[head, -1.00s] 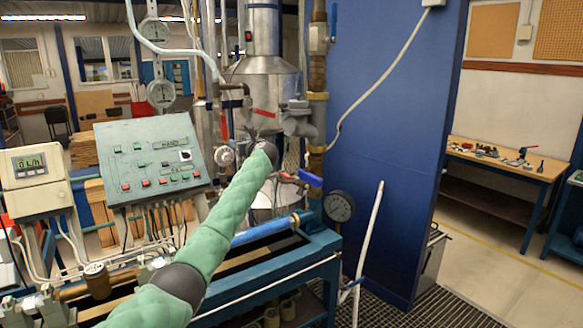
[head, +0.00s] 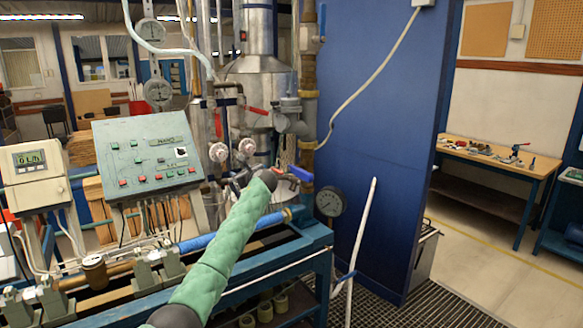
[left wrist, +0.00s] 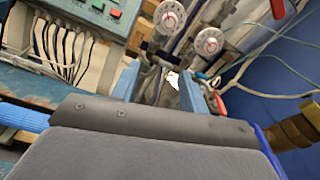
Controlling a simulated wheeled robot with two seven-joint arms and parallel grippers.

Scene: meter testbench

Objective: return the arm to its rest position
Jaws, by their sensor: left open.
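My left arm (head: 232,232), in a green padded sleeve with dark joints, reaches from the bottom of the head view toward the pipework. My left gripper (head: 238,179) is small and dark there, partly hidden by the wrist, just below two round white-faced dials (head: 246,147). In the left wrist view its two blue fingers (left wrist: 158,88) stand apart with nothing gripped between them. The dials (left wrist: 208,42) lie beyond the fingertips. I cannot tell how far the fingers are from the pipes behind. My right gripper is not in view.
A sloped control panel (head: 148,153) stands left of the arm, with a white meter box (head: 36,172) further left. A blue valve handle (head: 300,173) and a pressure gauge (head: 330,201) are right of the wrist. The blue bench frame (head: 310,245) lies under the arm. Floor grating is open at right.

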